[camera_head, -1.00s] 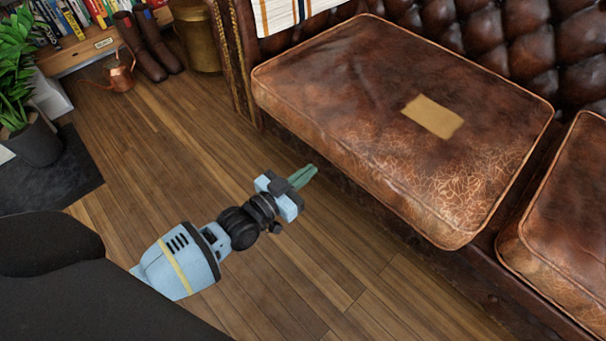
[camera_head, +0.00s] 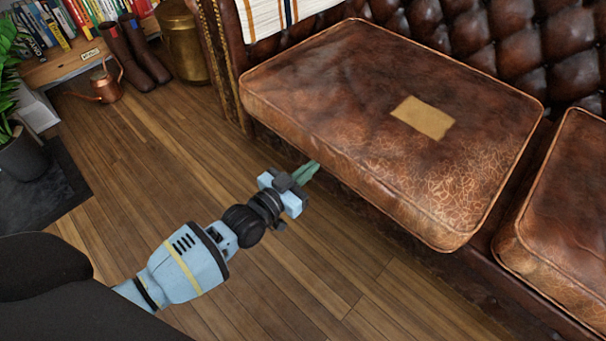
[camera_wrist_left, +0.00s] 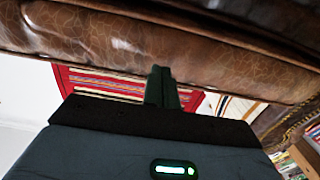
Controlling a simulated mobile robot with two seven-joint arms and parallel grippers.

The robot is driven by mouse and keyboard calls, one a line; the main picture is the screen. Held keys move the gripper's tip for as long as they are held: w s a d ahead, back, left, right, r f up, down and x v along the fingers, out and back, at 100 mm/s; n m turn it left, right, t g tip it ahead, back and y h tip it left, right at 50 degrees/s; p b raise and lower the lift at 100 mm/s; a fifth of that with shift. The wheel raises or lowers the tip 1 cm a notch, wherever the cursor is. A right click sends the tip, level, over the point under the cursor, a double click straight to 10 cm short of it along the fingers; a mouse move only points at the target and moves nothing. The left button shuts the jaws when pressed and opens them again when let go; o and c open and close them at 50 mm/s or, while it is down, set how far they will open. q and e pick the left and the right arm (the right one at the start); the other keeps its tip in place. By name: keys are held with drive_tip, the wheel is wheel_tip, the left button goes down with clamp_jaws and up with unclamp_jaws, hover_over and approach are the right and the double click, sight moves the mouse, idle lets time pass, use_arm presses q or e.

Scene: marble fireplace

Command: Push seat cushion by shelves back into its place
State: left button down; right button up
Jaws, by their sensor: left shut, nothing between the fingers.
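The brown leather seat cushion (camera_head: 340,110), with a tan patch on top, sits on the sofa near the shelves. Its front edge juts out past the sofa front, and it lies at an angle to the sofa back. My left gripper (camera_head: 310,170) is shut and empty, low in front of the cushion's front edge. In the left wrist view the shut fingers (camera_wrist_left: 161,85) point toward the cushion's side (camera_wrist_left: 150,40), which fills the upper part. Whether the fingertips touch it I cannot tell. My right gripper is not in view.
A second seat cushion (camera_head: 560,235) is at the right. The tufted sofa back (camera_head: 480,45) stands behind. Shelves with books (camera_head: 50,50), boots (camera_head: 140,55), a copper watering can (camera_head: 105,85) and a potted plant (camera_head: 20,150) are at the left. The wooden floor (camera_head: 150,180) between is clear.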

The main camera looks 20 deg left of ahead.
use_arm(q)
drive_tip(key=shift+w+d, duration=0.2)
drive_tip(key=shift+w, duration=0.3)
drive_tip(key=shift+w, duration=0.1)
drive_tip(key=shift+w+d+b, duration=0.2)
drive_tip(key=shift+w+b, duration=0.2)
drive_tip(key=shift+b, duration=0.05)
drive_tip(key=shift+w, duration=0.3)
drive_tip(key=shift+s, duration=0.1)
drive_tip(key=shift+s+a+p, duration=0.1)
drive_tip(key=shift+s+p, duration=0.25)
drive_tip(key=shift+s, duration=0.15)
drive_tip(key=shift+p+v, duration=0.65)
drive_tip(key=shift+v, duration=0.5)
